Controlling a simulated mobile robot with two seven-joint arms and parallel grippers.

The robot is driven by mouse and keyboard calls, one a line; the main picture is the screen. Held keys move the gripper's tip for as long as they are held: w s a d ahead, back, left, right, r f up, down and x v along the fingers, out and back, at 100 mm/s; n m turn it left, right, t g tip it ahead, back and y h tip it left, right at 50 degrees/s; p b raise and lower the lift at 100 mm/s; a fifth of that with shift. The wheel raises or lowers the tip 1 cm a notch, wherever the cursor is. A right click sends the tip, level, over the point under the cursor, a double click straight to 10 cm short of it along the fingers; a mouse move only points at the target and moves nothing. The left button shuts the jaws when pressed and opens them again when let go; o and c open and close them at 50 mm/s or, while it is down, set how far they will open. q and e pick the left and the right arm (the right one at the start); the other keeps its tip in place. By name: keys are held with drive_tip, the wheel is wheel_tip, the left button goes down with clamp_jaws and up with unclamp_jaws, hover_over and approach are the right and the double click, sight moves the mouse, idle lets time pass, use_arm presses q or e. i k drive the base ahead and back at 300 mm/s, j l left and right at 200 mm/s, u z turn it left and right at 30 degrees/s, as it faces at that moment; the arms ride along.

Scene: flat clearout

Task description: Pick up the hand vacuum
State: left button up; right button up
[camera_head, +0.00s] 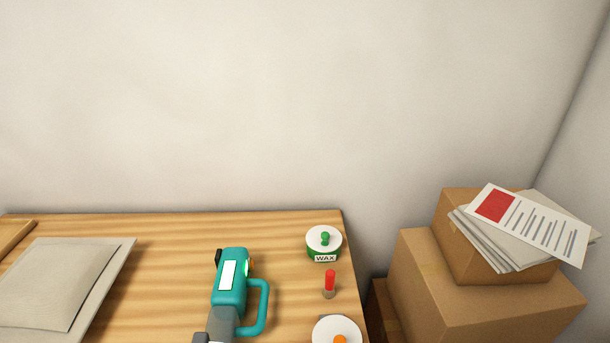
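The hand vacuum (231,290) lies on the wooden table near the bottom middle of the head view. It has a teal body with a pale label, a teal loop handle (264,308) on its right side and a grey nozzle end (221,323) toward the bottom edge. Its lowest part is cut off or close to the frame's bottom edge. Neither of my grippers is in view.
Right of the vacuum stand a wax tin (323,243), a small red-topped tube (329,284) and a white round item with an orange knob (337,329). A grey padded envelope (62,284) lies left. Cardboard boxes (470,300) with papers (530,226) stand right of the table (165,260).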

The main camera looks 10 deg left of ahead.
sight(233, 281)
drive_tip(key=u, duration=0.85)
drive_tip(key=j, duration=0.1)
